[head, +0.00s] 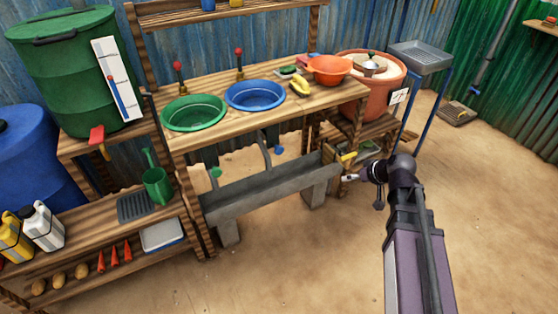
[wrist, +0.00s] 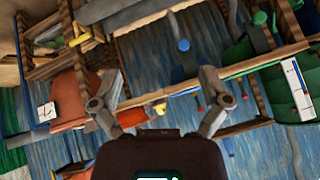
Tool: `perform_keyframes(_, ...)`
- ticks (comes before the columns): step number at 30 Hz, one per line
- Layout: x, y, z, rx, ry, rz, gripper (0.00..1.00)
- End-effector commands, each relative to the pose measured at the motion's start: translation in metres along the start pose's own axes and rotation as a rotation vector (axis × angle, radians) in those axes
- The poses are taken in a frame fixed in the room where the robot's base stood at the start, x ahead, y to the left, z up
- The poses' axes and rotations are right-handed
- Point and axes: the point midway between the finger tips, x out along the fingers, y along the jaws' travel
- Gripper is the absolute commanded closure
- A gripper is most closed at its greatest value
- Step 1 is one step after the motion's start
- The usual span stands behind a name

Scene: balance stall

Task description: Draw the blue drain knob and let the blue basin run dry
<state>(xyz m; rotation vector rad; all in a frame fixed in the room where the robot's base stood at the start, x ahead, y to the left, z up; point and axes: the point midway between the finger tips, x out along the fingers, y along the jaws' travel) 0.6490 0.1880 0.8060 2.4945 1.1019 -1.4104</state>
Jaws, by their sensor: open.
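The blue basin (head: 255,95) is set in the wooden counter, right of the green basin (head: 193,112). Whether it holds water I cannot tell. The blue drain knob (head: 279,149) shows below the counter front, above the grey trough. It also shows in the wrist view (wrist: 183,45), beyond my fingertips. The green drain knob (head: 216,173) is further left under the green basin. My gripper (head: 349,178) is to the right of and lower than the blue knob, apart from it. In the wrist view my gripper (wrist: 159,78) is open and empty.
The grey trough (head: 270,190) runs below the counter on blocks. Wooden legs and a lower shelf stand at its right end, near my gripper. An orange bowl (head: 329,69) and a yellow item are on the counter. The floor in front is clear.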

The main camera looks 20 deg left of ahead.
Motion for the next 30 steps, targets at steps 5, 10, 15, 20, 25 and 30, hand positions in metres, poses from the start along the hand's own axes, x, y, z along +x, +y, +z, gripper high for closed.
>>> perform_keyframes(5, 0.049, -0.008, -0.011, -0.089, 0.120, -0.056, 0.04)
perform_keyframes(10, 0.082, -0.018, -0.025, -0.160, 0.235, -0.095, 0.04)
perform_keyframes(15, 0.114, -0.028, -0.037, -0.221, 0.349, -0.122, 0.04)
perform_keyframes(20, 0.142, -0.036, -0.048, -0.265, 0.454, -0.135, 0.04)
perform_keyframes(25, 0.171, -0.043, -0.057, -0.302, 0.560, -0.136, 0.04)
perform_keyframes(30, 0.199, -0.049, -0.064, -0.326, 0.660, -0.126, 0.04)
